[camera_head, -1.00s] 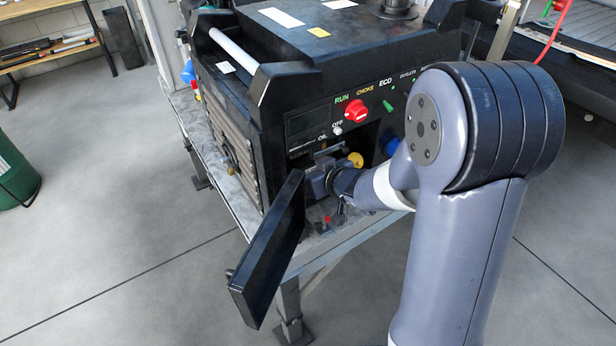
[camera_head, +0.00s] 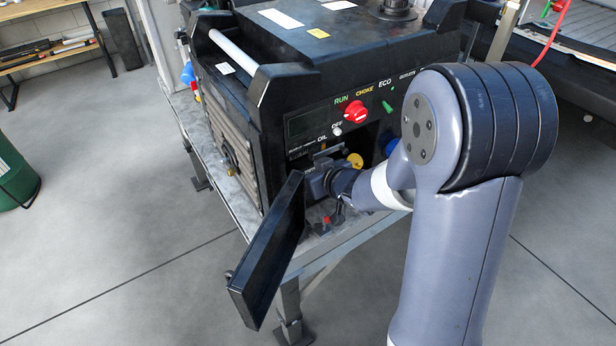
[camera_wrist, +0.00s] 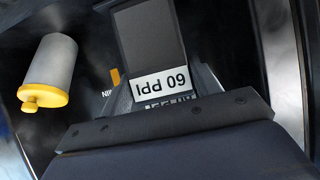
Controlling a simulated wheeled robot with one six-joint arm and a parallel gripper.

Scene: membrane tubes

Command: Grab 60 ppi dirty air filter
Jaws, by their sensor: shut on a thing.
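The 60 ppi air filter (camera_wrist: 152,40) is a dark grey slab in the wrist view, with a white label reading "60 PPI" upside down at its near edge. My gripper (camera_wrist: 163,98) is shut on this labelled end, and the label mirrors in the metal. In the head view my gripper (camera_head: 318,180) is at the open front compartment of the black generator (camera_head: 290,130), beside its swung-open door (camera_head: 268,250). The filter itself cannot be made out there. How dirty it is cannot be told.
A grey cylinder with a yellow end (camera_wrist: 48,72) is left of the filter inside the compartment. The red choke knob (camera_head: 355,111) is above the opening. The generator stands on a metal table (camera_head: 330,245). Open floor lies in front.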

